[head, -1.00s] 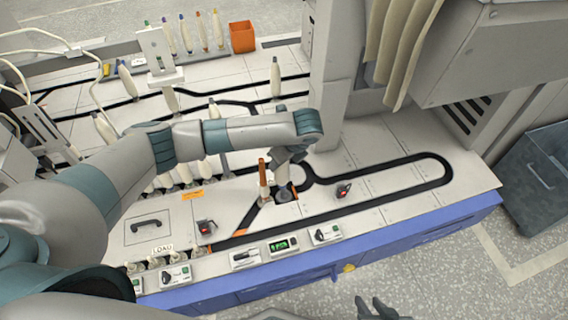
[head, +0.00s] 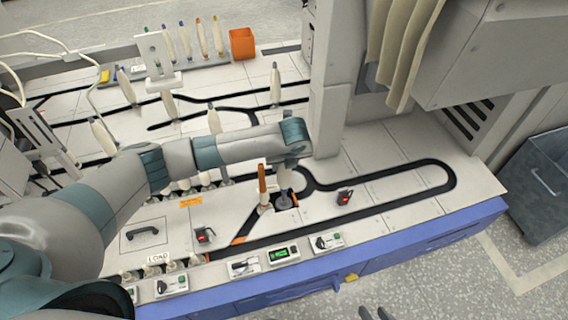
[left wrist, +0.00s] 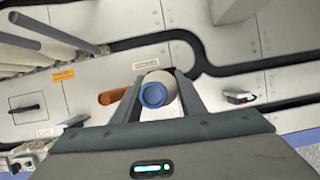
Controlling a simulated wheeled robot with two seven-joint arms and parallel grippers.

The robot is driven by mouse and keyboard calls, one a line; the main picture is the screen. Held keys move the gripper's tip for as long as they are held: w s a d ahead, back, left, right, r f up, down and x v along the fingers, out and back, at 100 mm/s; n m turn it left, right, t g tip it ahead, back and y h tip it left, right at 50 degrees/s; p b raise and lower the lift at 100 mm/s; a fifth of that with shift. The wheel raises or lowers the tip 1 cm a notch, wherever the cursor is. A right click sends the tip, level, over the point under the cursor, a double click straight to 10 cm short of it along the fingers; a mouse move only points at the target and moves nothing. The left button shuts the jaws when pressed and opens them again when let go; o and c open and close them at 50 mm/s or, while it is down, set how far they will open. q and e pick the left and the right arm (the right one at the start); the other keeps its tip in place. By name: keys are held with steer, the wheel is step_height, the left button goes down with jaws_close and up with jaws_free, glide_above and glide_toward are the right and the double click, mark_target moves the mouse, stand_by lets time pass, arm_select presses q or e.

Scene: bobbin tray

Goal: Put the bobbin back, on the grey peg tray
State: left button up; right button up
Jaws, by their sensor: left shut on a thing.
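My left gripper (left wrist: 155,84) is shut on a pale bobbin (left wrist: 165,80) with a blue end, seen nearly end-on in the left wrist view. The grey peg tray (head: 208,62) appears to be the rack at the back, holding several bobbins with coloured tips. My right gripper (head: 378,313) is barely in view at the bottom edge.
An orange bin (head: 242,44) stands beside the back rack. Several pale bobbins stand around the black track on the worktop. A grey pillar (head: 330,100) rises right of my left forearm. Small boxes with red lights (head: 345,197) sit near the track.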

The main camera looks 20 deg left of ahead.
mark_target(284, 174)
steer(key=shift+w+a, duration=0.1)
arm_select(q)
steer(key=shift+f+b, duration=0.45)
steer(key=shift+b, duration=0.1)
steer(key=shift+f+b, duration=0.55)
steer(key=shift+b, duration=0.05)
steer(key=shift+f+b, duration=0.5)
steer(key=shift+b, duration=0.1)
steer(key=shift+f+b, duration=0.3)
steer(key=shift+b, duration=0.05)
steer(key=shift+f+b, duration=0.3)
steer(key=shift+b, duration=0.05)
steer(key=shift+f+b, duration=0.5)
steer(key=shift+b, duration=0.1)
steer(key=shift+f+b, duration=0.3)
steer(key=shift+b, duration=0.05)
arm_select(e)
steer(key=w+a+r+t+y, duration=0.2)
steer(key=r+t, duration=0.4)
steer(key=r, duration=0.3)
steer(key=w+a+r+t+y, duration=0.2)
steer(key=r+t, duration=0.4)
steer(key=r, duration=0.3)
steer(key=shift+w+a+n+t+y, duration=0.3)
steer(key=shift+w+a, duration=0.2)
steer(key=shift+a, duration=0.7)
